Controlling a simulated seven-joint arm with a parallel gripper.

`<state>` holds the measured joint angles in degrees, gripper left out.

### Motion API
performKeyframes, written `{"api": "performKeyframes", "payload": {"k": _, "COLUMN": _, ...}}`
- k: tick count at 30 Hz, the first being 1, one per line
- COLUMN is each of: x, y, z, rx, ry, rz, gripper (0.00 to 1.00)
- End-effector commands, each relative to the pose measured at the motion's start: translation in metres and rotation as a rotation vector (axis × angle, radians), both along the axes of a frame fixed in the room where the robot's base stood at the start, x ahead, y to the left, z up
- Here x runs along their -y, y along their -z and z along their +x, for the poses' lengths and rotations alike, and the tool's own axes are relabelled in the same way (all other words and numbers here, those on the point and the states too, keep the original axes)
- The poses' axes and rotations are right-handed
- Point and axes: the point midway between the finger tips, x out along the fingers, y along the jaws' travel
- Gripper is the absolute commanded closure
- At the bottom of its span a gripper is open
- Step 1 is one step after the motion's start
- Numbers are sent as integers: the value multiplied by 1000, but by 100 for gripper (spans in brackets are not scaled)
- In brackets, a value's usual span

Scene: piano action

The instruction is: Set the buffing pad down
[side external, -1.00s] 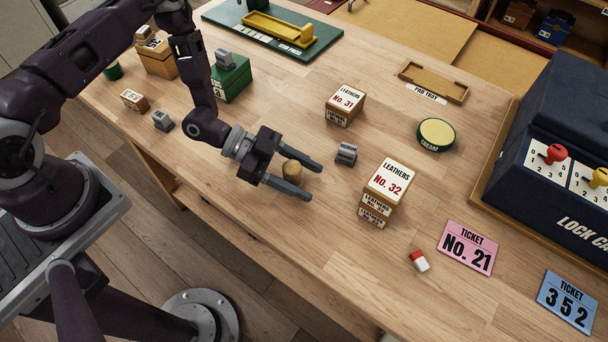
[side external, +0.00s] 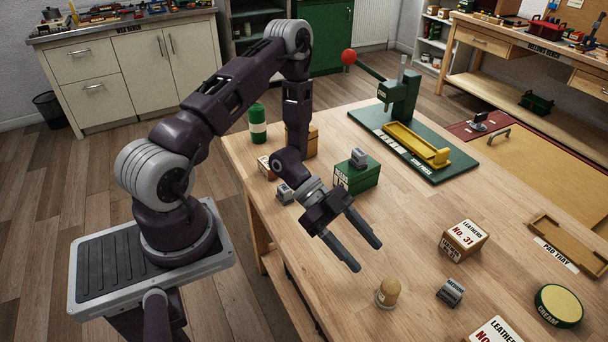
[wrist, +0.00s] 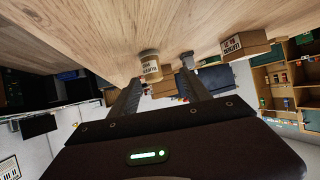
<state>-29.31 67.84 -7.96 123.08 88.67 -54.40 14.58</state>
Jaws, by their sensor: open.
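A short tan cylinder with a rounded top, which seems to be the buffing pad (side external: 388,292), stands upright on the wooden bench. It also shows in the wrist view, with a paper label round it (wrist: 150,67), beyond the fingertips. My gripper (side external: 367,256) is open and empty, with its fingers apart and pointing towards the cylinder. A clear gap lies between the fingertips and the cylinder. The wooden pad tray (side external: 570,243) at the right of the bench is empty.
A grey block marked MEDIUM (side external: 450,292) and the No. 31 leathers box (side external: 463,238) stand right of the cylinder. A green box (side external: 357,174) with a grey block on top is behind my gripper. A round green cream tin (side external: 558,305) is at right.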

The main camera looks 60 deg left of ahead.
Motion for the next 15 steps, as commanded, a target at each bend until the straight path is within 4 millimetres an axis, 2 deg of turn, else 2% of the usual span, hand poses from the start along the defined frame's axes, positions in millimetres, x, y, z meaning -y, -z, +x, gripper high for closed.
{"api": "performKeyframes", "payload": {"k": 2, "x": -20, "y": -10, "z": 27, "rx": 16, "ry": -58, "rz": 176, "gripper": 44}}
{"api": "performKeyframes", "payload": {"k": 4, "x": -49, "y": -29, "z": 54, "rx": 21, "ry": -165, "rz": 376, "gripper": 44}}
{"api": "performKeyframes", "payload": {"k": 5, "x": -62, "y": -42, "z": 64, "rx": 19, "ry": -225, "rz": 454, "gripper": 44}}
{"api": "performKeyframes", "payload": {"k": 6, "x": -79, "y": -64, "z": 73, "rx": 18, "ry": -313, "rz": 549, "gripper": 44}}
{"api": "performKeyframes", "payload": {"k": 8, "x": -102, "y": -103, "z": 79, "rx": 8, "ry": -462, "rz": 663, "gripper": 44}}
{"api": "performKeyframes", "payload": {"k": 9, "x": -114, "y": -132, "z": 76, "rx": -5, "ry": -572, "rz": 717, "gripper": 44}}
{"api": "performKeyframes", "payload": {"k": 11, "x": -127, "y": -175, "z": 59, "rx": -38, "ry": -745, "rz": 759, "gripper": 44}}
{"api": "performKeyframes", "payload": {"k": 12, "x": -131, "y": -202, "z": 41, "rx": -71, "ry": -857, "rz": 758, "gripper": 44}}
{"api": "performKeyframes", "payload": {"k": 14, "x": -128, "y": -235, "z": 6, "rx": -136, "ry": -1005, "rz": 720, "gripper": 44}}
{"api": "performKeyframes", "payload": {"k": 15, "x": -122, "y": -252, "z": -21, "rx": -190, "ry": -1085, "rz": 674, "gripper": 44}}
